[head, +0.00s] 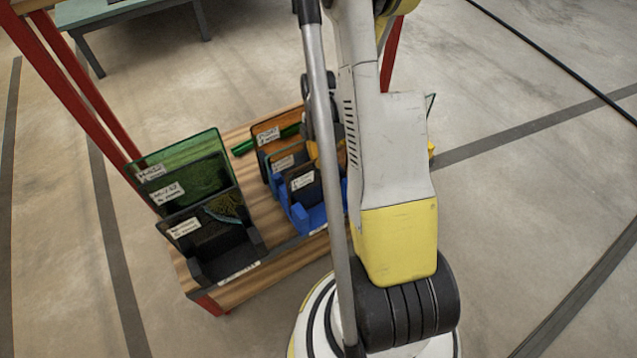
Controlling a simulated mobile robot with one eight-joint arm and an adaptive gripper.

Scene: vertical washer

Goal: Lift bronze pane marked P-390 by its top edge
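A bronze-orange pane (287,123) stands at the back of the middle rack, its top edge facing up and a white label (267,136) at its upper left. The label is too small to read surely as P-390. The pane's right end is hidden behind my arm and dark parts beside it. Darker panes with labels stand in front of it, one at the front (303,182), in a blue rack (299,217). My gripper is mostly hidden by my own arm; only dark parts (309,108) show near the pane's right side. Its fingers and any contact cannot be made out.
A black rack (228,264) at left holds a green pane (183,152) and darker labelled panes. Both racks stand on a wooden shelf (268,211) with red posts (70,92). A green-grey table (110,14) stands farther back. Floor at right is clear.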

